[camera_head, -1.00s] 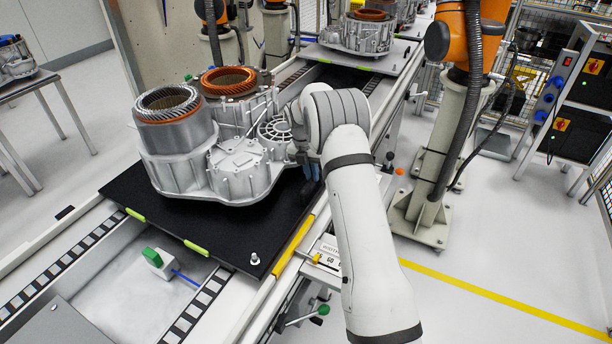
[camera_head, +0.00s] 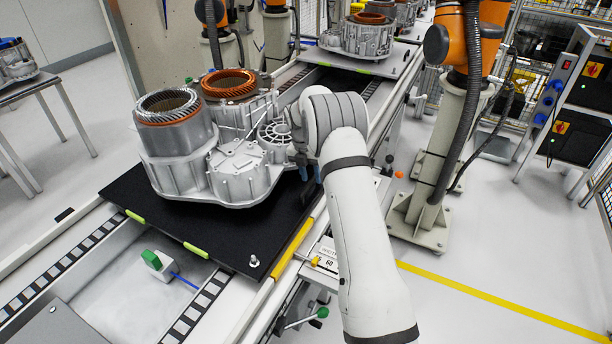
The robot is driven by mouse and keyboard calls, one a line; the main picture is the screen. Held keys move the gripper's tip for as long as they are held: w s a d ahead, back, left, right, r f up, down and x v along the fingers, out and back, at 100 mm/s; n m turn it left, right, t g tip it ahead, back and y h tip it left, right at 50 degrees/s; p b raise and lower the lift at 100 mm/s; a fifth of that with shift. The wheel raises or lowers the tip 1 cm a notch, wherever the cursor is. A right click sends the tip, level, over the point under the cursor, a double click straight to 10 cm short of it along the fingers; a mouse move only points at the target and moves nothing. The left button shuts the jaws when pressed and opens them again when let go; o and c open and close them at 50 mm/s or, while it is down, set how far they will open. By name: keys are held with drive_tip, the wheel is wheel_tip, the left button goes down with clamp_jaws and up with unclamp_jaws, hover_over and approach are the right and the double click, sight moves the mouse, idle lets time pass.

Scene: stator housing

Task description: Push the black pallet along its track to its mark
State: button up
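The black pallet (camera_head: 187,232) lies flat across the two rails of its track (camera_head: 197,308). It carries a grey metal stator housing (camera_head: 176,168) with copper-wound rings on top. A yellow strip (camera_head: 292,250) runs along the rail beside the pallet's near right corner; I cannot tell whether it is the mark. My gripper (camera_head: 312,190) is at the pallet's right side, close to the housing, its fingers pointing down. My own wrist and forearm cover most of it, so its opening and any contact with the pallet are hidden.
A green-topped block (camera_head: 155,262) sits between the rails in front of the pallet. Another loaded pallet (camera_head: 370,64) stands farther up the track. An orange robot on a pale pedestal (camera_head: 437,150) stands to the right. A small label plate (camera_head: 326,258) is beside the rail.

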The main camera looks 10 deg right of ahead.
wheel_tip(320, 180, up, 8)
drive_tip(key=w+a+b, duration=0.1)
drive_tip(key=shift+f, duration=0.2)
drive_tip(key=shift+a+r, duration=0.1)
idle(0.8)
drive_tip(key=s+a+r+m+t, duration=0.2)
drive_tip(key=s+a+r+m, duration=0.1)
drive_tip(key=s+r+m, duration=1.3)
drive_tip(key=s+a+f+m+t, duration=0.1)
drive_tip(key=s+m, duration=0.5)
drive_tip(key=s, duration=0.6)
drive_tip(key=s+f+m+t+y, duration=0.1)
drive_tip(key=s+m, duration=0.4)
drive_tip(key=s, duration=0.8)
drive_tip(key=shift+s+a+f+m+t+y, duration=0.2)
drive_tip(key=shift+a+f+m+t+y, duration=0.15)
drive_tip(key=shift+f, duration=0.45)
drive_tip(key=shift+c, duration=0.5)
